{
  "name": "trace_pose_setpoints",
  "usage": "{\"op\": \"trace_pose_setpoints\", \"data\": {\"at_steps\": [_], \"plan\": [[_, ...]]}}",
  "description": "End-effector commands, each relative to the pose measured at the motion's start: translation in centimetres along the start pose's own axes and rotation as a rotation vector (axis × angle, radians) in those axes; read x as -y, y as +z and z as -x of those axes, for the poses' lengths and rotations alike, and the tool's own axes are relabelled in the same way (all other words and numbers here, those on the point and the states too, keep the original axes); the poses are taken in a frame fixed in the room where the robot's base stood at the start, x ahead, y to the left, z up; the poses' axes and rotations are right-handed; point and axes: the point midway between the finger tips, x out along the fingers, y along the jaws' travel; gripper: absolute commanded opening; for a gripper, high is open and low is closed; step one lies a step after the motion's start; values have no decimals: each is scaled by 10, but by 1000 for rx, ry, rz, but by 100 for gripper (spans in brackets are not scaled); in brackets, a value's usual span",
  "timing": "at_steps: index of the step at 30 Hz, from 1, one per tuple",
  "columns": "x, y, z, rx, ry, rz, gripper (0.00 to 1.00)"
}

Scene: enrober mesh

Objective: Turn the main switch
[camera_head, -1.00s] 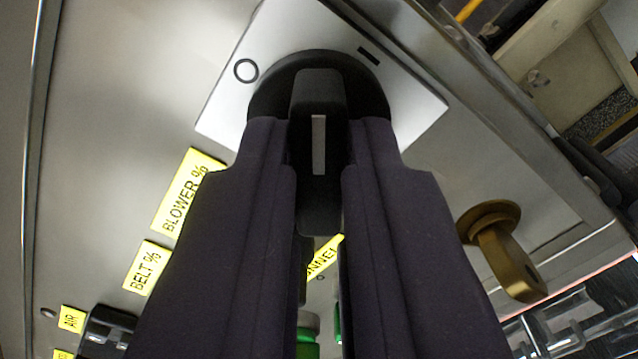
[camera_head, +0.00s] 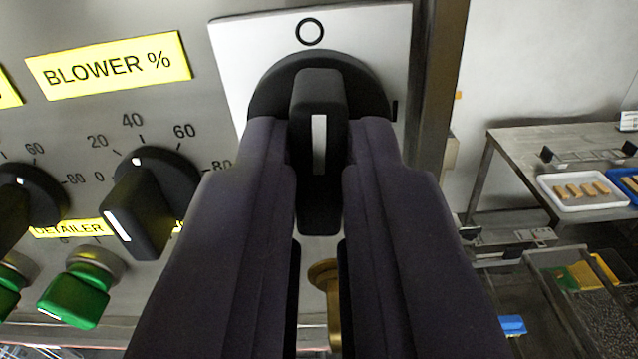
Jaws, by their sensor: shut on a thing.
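The main switch (camera_head: 318,95) is a black rotary handle with a white line, on a round black base over a white square plate (camera_head: 232,55). The plate carries a circle mark above the handle and a short bar mark at right. My gripper (camera_head: 319,130) is shut on the handle, one dark finger on each side. The handle stands upright in the picture, its upper end toward the circle mark. The fingers hide the lower part of the base and plate.
A brass part (camera_head: 326,285) shows between the fingers. Beyond the panel's right edge, a table (camera_head: 520,160) holds a white tray (camera_head: 560,203).

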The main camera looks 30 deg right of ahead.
Motion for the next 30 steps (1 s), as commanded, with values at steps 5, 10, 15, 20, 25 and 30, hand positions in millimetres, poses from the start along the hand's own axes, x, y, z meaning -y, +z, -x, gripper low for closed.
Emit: {"op": "trace_pose_setpoints", "data": {"at_steps": [5,10,15,20,25,30], "plan": [[0,1,0,4,-1,69,0],[0,2,0,4,-1,103,0],[0,2,0,4,-1,112,0],[0,2,0,4,-1,113,0],[0,2,0,4,-1,113,23],[0,1,0,2,-1,111,39]]}}
